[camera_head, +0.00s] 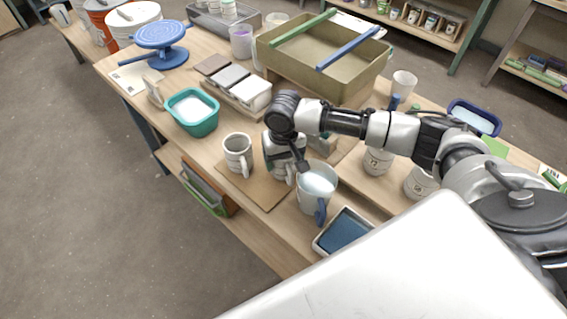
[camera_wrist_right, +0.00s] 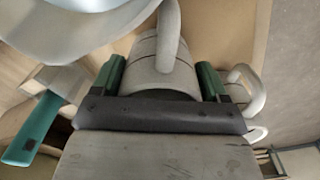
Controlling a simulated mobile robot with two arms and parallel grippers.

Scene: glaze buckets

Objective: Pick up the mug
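A pale mug with dark bands (camera_wrist_right: 150,66) stands under my right gripper in the head view, mostly hidden there by the wrist. My right gripper (camera_wrist_right: 160,80) points down, with its two green-padded fingers on either side of this mug. The pads lie close along its sides; whether they press on it cannot be told. The mug's handle shows in the right wrist view. A second banded mug (camera_head: 237,153) stands to the left on the brown board, apart from the gripper. My left gripper is not in view.
A dark blue tray (camera_head: 344,232), a teal tub (camera_head: 192,113) and more banded mugs (camera_head: 377,160) are nearby. A large olive bin (camera_head: 308,72) stands behind. The brown board (camera_head: 262,189) has bare room in front.

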